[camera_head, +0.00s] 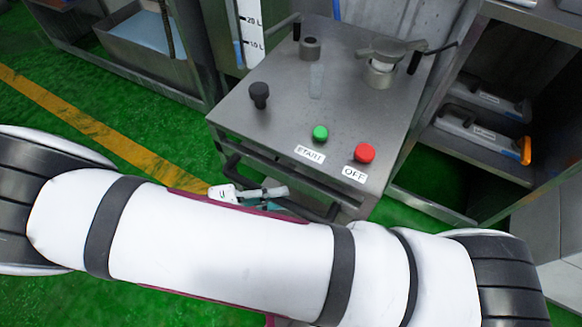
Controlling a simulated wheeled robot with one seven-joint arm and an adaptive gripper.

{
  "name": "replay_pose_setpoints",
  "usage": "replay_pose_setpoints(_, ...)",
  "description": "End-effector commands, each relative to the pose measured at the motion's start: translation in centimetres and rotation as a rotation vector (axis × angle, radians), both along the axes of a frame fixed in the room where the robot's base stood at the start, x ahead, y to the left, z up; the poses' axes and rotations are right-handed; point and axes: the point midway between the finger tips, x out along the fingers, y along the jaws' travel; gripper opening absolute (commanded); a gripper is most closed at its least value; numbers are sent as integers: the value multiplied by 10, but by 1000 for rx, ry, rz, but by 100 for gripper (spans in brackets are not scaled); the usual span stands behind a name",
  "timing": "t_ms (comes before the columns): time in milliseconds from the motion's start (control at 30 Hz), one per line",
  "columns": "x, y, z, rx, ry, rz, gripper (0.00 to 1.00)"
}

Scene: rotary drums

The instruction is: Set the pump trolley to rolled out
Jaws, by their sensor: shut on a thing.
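The pump trolley (290,118) is a grey metal cabinet with a flat top, in the middle of the head view. Its top carries a green START button (320,132), a red OFF button (364,153) and a black knob (259,94). A dark bar handle (284,177) runs along its front side, below the top edge. My gripper (268,192) is at this handle, shut on it. My white arm crosses the foreground and hides part of the gripper and the lower front of the trolley.
Grey frames stand on both sides of the trolley. The right one has shelves (470,150) with tool-like items. A tray (145,35) is at the back left. Green floor with a yellow line (95,120) is open to the left.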

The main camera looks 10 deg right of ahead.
Motion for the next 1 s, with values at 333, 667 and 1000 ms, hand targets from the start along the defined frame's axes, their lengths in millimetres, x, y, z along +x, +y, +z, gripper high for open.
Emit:
replay_pose_setpoints(333,-41,30,0,0,0,2,0)
replay_pose_setpoints(667,-48,36,0,-1,0,1,0)
replay_pose_setpoints(1000,-48,36,0,0,-1,2,38)
